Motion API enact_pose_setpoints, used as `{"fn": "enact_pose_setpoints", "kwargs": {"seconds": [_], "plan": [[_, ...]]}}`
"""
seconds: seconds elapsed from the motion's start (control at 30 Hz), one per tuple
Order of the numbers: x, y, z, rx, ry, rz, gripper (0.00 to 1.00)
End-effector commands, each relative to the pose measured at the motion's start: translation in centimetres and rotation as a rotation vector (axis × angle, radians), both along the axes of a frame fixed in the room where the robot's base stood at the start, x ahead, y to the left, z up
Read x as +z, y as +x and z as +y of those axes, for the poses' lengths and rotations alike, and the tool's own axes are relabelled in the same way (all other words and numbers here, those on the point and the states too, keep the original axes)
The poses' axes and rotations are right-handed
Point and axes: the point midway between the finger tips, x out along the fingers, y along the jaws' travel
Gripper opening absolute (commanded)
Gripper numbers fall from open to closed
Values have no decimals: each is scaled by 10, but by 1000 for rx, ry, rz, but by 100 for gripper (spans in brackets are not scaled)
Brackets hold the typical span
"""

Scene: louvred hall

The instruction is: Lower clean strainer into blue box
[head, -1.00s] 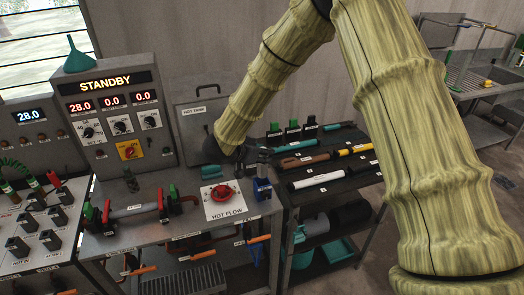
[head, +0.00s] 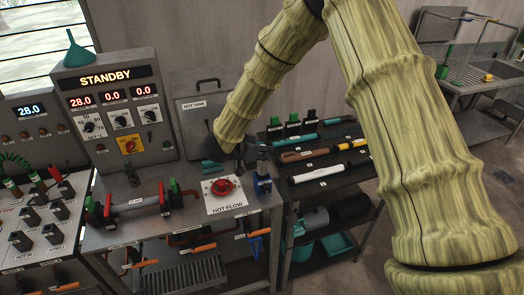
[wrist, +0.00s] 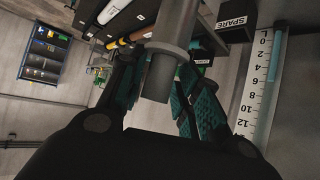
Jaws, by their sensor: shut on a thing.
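My gripper (head: 230,160) hangs over the bench beside the HOT FLOW plate, and its dark hand is partly hidden by my arm. In the wrist view, its teal-padded fingers (wrist: 163,95) are shut around a grey cylinder (wrist: 178,35), which I take for the strainer. The cylinder has a narrower lower part. A small blue box-like fitting (head: 262,186) stands at the right of the bench, just right of the red knob, with a grey part above it. I cannot tell whether the held cylinder touches it. Its opening is not visible.
A red knob (head: 223,187) sits on the HOT FLOW plate. A console reading STANDBY (head: 105,77) stands behind the bench (head: 150,236). A dark tool shelf (head: 335,195) is at right. The wrist view shows a black SPARE box (wrist: 235,22) and a scale (wrist: 260,90).

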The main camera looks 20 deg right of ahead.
Motion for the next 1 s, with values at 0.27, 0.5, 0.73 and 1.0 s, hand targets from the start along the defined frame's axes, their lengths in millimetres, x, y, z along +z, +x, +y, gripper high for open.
{"fn": "enact_pose_setpoints", "kwargs": {"seconds": [0.27, 0.5, 0.73, 1.0], "plan": [[2, 1, 0, 0, 0, 0, 0], [2, 1, 0, 0, 0, 0, 0], [-1, 1, 0, 0, 0, 0, 0], [-8, 1, 0, 1, 0, 1, 0]]}}
